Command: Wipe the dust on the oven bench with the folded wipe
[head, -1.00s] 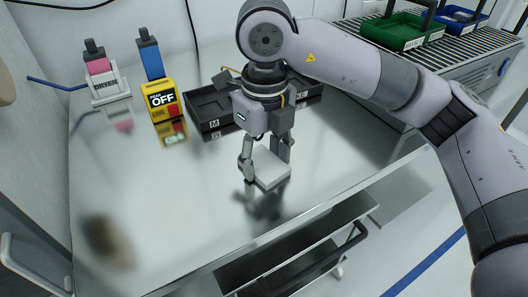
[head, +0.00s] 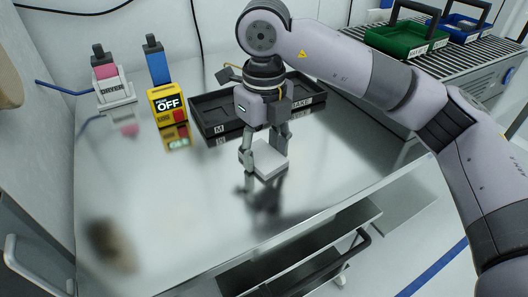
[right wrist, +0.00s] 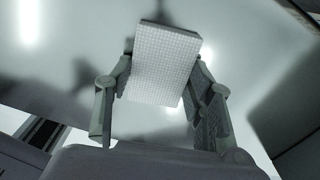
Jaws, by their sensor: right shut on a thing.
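My right gripper (head: 264,150) is shut on the folded wipe (head: 268,160), a white, flat block. It holds the wipe over the middle of the shiny metal oven bench (head: 180,215), with a dark reflection below it; the wipe looks raised off the surface. In the right wrist view the wipe (right wrist: 162,62) shows a fine grid texture and sits between the two fingers. A brown, blurred dust patch (head: 112,245) lies on the bench at the lower left, well apart from the wipe. My left gripper is not in view.
Black trays (head: 215,112) stand behind the gripper. A yellow box marked OFF (head: 168,104) and a white holder (head: 115,93) with a pink-labelled bottle stand at the back left. Green (head: 402,40) and blue bins sit on a roller conveyor at right.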

